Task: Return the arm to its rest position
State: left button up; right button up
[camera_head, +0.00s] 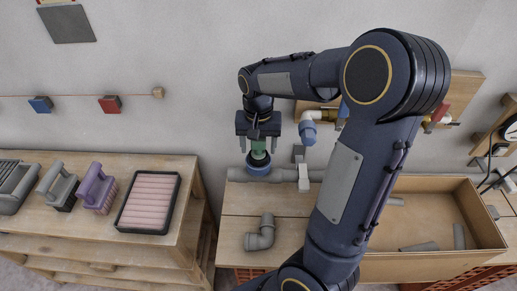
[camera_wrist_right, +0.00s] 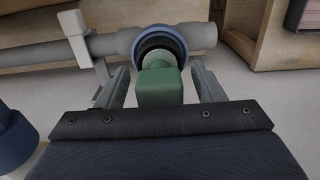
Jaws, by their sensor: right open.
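My right arm reaches across the head view, and its gripper (camera_head: 259,144) hangs at the wall above the back of the workbench. Its two fingers stand apart on either side of a green block-shaped part (camera_head: 260,157). In the right wrist view there are gaps between the fingers and the green part (camera_wrist_right: 160,87). Behind it is a blue round collar (camera_wrist_right: 159,43) on a grey horizontal pipe (camera_wrist_right: 199,36). The collar shows below the gripper in the head view (camera_head: 258,167). My left gripper is out of view.
A wooden tray (camera_head: 480,211) with grey pipe pieces lies right, partly behind my arm. A grey elbow (camera_head: 262,236) lies on the bench. Left, a table (camera_head: 101,230) holds brushes and a framed pink pad (camera_head: 150,201). White-and-blue pipework (camera_head: 309,126) stands on the wall beside the gripper.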

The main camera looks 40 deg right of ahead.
jog(key=shift+r, duration=2.75)
